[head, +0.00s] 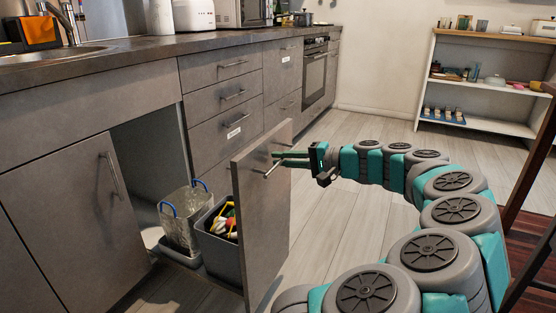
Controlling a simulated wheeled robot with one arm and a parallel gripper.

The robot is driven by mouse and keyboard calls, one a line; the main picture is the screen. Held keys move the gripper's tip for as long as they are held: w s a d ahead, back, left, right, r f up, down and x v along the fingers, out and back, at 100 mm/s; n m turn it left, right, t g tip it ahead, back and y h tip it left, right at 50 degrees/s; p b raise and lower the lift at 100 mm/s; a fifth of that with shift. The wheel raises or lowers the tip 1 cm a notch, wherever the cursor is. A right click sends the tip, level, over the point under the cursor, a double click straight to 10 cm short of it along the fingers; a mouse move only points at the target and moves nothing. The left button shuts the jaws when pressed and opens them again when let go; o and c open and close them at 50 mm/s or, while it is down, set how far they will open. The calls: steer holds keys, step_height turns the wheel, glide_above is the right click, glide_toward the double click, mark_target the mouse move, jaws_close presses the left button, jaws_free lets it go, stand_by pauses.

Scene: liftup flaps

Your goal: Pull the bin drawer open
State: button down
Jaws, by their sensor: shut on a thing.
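The bin drawer's grey front panel (262,218) stands well out from the cabinet row, so the drawer is open. Behind it are a grey bin (221,246) with colourful contents and a clear container (182,222) with blue handles. My gripper (279,162) reaches in from the right and is shut on the drawer's metal bar handle (271,170) near the top of the panel. The fingertips are small in the picture.
A closed cabinet door (75,222) is left of the opening, and closed drawers (226,100) are behind the panel. White shelves (487,85) stand at the back right. A dark wooden leg (530,165) is at the right edge. Floor (330,215) between is clear.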

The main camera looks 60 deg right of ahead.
steer(key=c, duration=0.9)
jaws_free()
steer(key=v, duration=0.7)
steer(key=shift+s+p, duration=0.35)
steer(key=shift+p, duration=0.05)
steer(key=shift+s+d+r, duration=0.1)
